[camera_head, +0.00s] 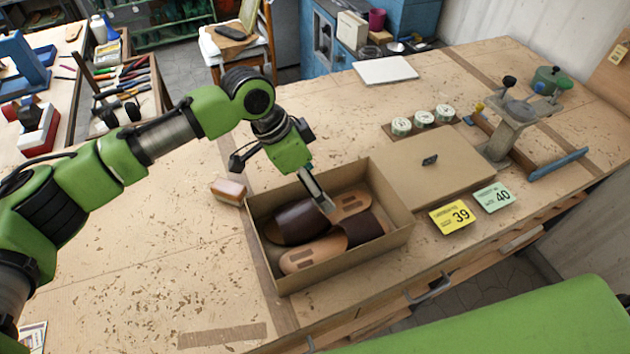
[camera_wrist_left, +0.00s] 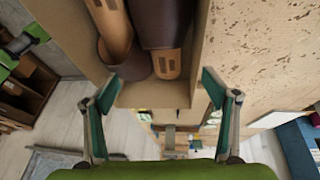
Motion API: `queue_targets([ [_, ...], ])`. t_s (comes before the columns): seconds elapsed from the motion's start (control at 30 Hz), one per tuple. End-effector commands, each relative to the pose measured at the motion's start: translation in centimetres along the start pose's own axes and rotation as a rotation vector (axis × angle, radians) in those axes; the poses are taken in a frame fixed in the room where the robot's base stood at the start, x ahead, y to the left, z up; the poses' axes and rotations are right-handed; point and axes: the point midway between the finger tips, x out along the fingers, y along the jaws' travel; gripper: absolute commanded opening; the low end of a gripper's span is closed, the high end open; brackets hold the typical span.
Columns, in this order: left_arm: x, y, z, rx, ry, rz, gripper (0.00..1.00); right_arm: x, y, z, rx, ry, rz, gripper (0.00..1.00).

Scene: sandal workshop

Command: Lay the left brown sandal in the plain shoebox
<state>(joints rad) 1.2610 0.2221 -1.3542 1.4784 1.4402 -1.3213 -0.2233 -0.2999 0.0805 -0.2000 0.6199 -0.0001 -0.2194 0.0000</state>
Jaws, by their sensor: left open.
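The plain cardboard shoebox (camera_head: 345,261) stands open on the bench; its wall also shows in the left wrist view (camera_wrist_left: 150,96). Two brown sandals lie in it side by side, head to tail. One has its dark strap (camera_head: 297,222) at the back left; the other has its pale sole end (camera_head: 312,254) at the front left. I cannot tell which is the left one. Both show in the left wrist view, with a strap (camera_wrist_left: 165,20) and a sole (camera_wrist_left: 112,32). My left gripper (camera_head: 324,203) is open and empty, over the sandals. My right gripper is out of view.
A cardboard lid (camera_head: 440,155) with a small dark item lies right of the box. Yellow 39 (camera_head: 451,216) and green 40 (camera_head: 494,197) cards lie at the front. A brush-like block (camera_head: 229,191) is left of the box. Tins and a clamp tool stand behind right.

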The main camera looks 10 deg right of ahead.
Motion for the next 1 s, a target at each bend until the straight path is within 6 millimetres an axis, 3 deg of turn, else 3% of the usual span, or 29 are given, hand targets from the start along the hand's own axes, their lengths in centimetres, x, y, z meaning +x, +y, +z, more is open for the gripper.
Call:
queue_targets([
  [0.23,-2.3,0.0,-0.4,0.000,0.002,-0.003,0.79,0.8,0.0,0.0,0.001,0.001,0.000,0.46],
  [0.5,-8.4,0.0,-0.4,0.000,0.003,-0.004,0.79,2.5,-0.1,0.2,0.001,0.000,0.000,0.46],
  [0.7,-11.7,0.0,-0.4,-0.001,0.001,-0.002,0.79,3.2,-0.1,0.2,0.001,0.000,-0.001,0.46],
  [1.0,-13.2,0.1,-0.4,0.000,0.000,0.000,0.79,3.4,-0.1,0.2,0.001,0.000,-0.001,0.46],
])
